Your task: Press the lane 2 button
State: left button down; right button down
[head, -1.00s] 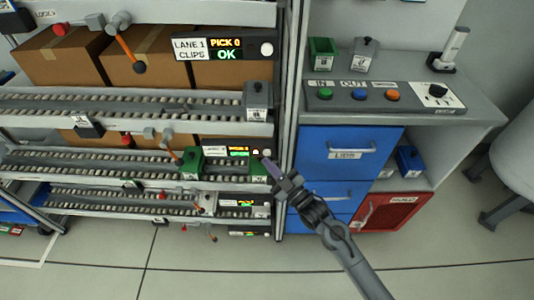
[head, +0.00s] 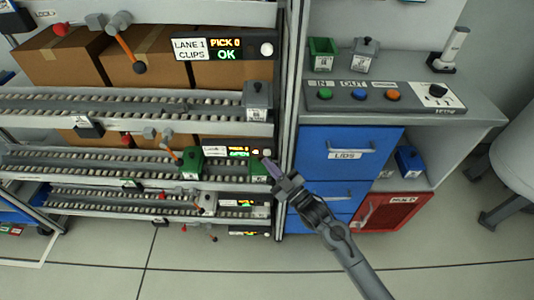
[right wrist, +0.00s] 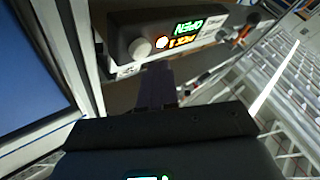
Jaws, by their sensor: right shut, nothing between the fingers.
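The second display box down (head: 224,151) hangs on the shelf front below the lane 1 display. Its label is too small to read in the head view. In the right wrist view a dark display box (right wrist: 122,40) appears upside down, with orange and green lit text. A pale round button (right wrist: 140,48) stands out at its end. My right gripper (head: 268,165) is shut and empty, its tip just below the right end of the second box. In the right wrist view its dark fingers (right wrist: 155,90) point towards the box; contact with the button cannot be told. My left gripper is out of view.
The lane 1 display (head: 222,47) with its white button (head: 267,49) is higher up. Green bins (head: 192,163) sit on the roller lane nearby. A shelf post (head: 286,110) and blue drawers (head: 345,150) stand right of the lanes.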

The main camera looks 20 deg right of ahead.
jog(key=shift+w, duration=0.2)
jog(key=shift+w+d, duration=0.15)
jog(key=shift+w, duration=0.1)
jog(key=shift+w+d, duration=0.1)
dwell(0.6)
jog(key=shift+w+d, duration=0.1)
jog(key=shift+w, duration=0.15)
jog(key=shift+s, duration=0.1)
dwell(0.6)
jog(key=shift+s+a+p, duration=0.35)
jog(key=shift+s+p, duration=0.25)
jog(key=shift+s, duration=0.1)
